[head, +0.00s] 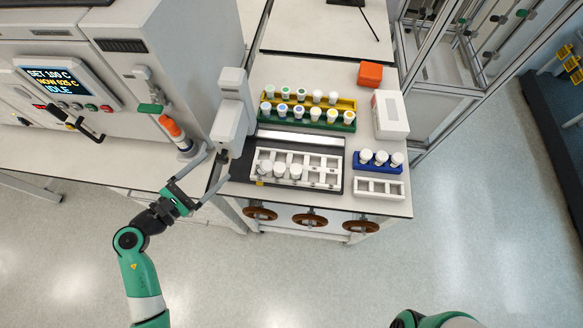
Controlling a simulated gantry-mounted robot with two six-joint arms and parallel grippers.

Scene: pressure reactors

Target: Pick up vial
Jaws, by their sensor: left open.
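My left gripper (214,157) is open, its two long grey fingers spread at the left front edge of the bench. No vial is visible between them. Small white-capped vials stand in several racks to its right. The closest are a few vials (280,170) at the left end of a white rack (318,178). Several more stand in a yellow rack (345,104) and a green rack (338,126) behind it. Three white-capped vials (381,157) stand in a blue rack (370,169) at the right. My right gripper is out of view.
A white upright device (232,105) stands just beyond the left fingertips. A reactor cabinet with a display (58,80) fills the left. An empty white rack (380,187), a white box (391,115) and an orange box (370,74) sit at the right.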

